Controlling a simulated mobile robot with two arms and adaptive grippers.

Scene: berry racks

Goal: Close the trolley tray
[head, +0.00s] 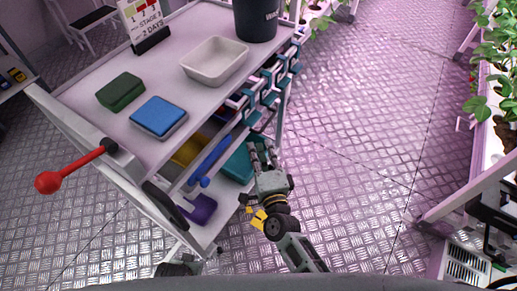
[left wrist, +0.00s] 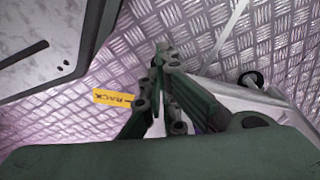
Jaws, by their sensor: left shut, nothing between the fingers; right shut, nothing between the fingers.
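The trolley (head: 88,75) stands at the left of the head view, its white top shelf tilted across the picture. A teal tray (head: 238,165) shows below the top shelf, partly hidden by my right gripper. My right gripper (head: 261,146) is shut and empty, its fingers pointing up the picture beside the trolley's right side. I cannot tell whether it touches the tray. My left gripper (left wrist: 160,52) is shut and empty in the left wrist view, over the metal floor. How far the tray stands out is unclear.
A red-knobbed lever (head: 75,167) juts out left. Plant racks (head: 492,135) stand right; the aisle floor between is clear.

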